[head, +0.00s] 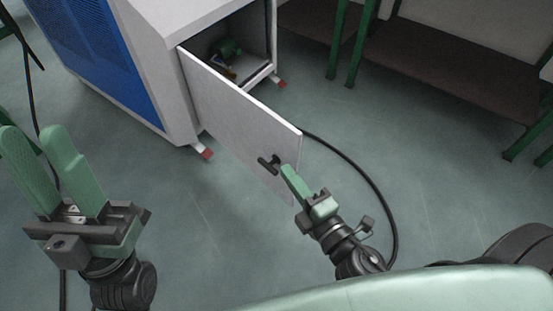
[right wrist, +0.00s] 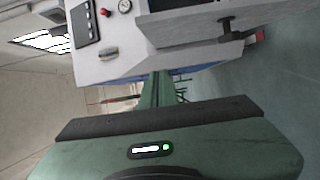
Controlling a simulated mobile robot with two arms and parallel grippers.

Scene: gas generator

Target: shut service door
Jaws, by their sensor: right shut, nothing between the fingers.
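The service door (head: 240,122) is a light grey panel on the generator cabinet (head: 180,70). It stands wide open, swung out toward me, with a black handle (head: 270,164) near its free edge. My right gripper (head: 287,172) is shut and empty, its fingertips close to the door just right of the handle; whether they touch is unclear. In the right wrist view the shut fingers (right wrist: 157,90) point toward the cabinet, and the door (right wrist: 185,22) with its handle (right wrist: 229,29) shows at the top. My left gripper (head: 35,140) is open and empty, left of the door.
A black cable (head: 372,185) curves over the floor behind the door and right arm. Green-legged benches (head: 450,70) stand at the back right. A control panel (right wrist: 105,30) with a gauge shows in the wrist view.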

